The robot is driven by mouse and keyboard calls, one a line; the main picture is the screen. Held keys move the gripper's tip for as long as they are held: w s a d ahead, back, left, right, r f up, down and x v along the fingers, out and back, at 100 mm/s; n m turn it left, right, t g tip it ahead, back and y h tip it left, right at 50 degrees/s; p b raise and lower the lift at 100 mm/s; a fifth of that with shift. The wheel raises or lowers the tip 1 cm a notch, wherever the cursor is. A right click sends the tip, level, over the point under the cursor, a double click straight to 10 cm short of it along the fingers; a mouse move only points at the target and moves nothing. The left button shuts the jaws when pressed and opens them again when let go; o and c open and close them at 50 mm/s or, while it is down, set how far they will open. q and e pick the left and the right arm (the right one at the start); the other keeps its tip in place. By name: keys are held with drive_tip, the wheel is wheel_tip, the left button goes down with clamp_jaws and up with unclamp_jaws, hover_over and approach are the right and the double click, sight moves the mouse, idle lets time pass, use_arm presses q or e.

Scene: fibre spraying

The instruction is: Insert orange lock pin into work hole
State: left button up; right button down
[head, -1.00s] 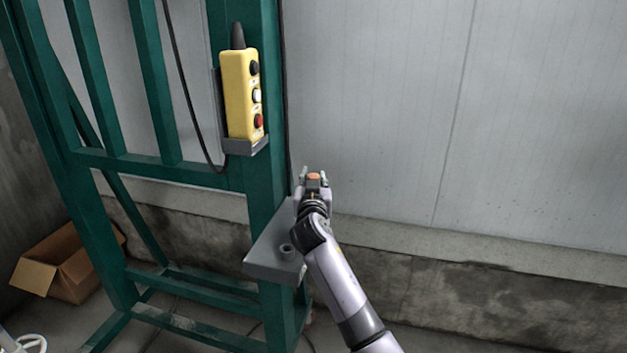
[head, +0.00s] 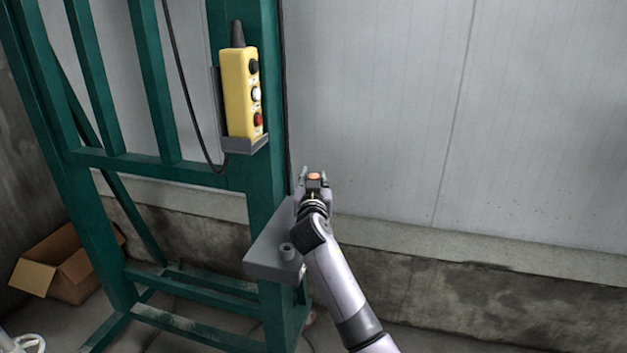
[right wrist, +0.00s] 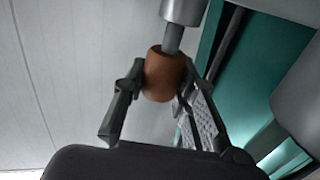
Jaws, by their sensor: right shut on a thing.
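The orange lock pin (head: 314,177) shows between the fingers of my right gripper (head: 314,183), by the green post at the back of the grey bracket. In the right wrist view the pin's orange head (right wrist: 162,78) sits between the two fingers of the gripper, which is shut on it. A thin grey shaft (right wrist: 173,40) runs from the head to a wider grey cylinder (right wrist: 183,10) at the top edge. I cannot tell whether that cylinder is the work hole's sleeve.
The grey bracket (head: 266,262) on the green frame (head: 262,190) carries a short open tube (head: 287,251), left of my right arm. A yellow button box (head: 241,95) hangs above. A cardboard box (head: 70,265) lies at left. The pale wall (head: 400,120) is behind.

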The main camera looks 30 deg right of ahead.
drive_tip(key=shift+f, duration=0.35)
drive_tip(key=c, duration=1.2)
unclamp_jaws()
drive_tip(key=shift+f, duration=0.1)
drive_tip(key=shift+s+a, duration=0.1)
drive_tip(key=v, duration=1.2)
drive_tip(key=shift+r, duration=0.25)
drive_tip(key=shift+s+f, duration=0.1)
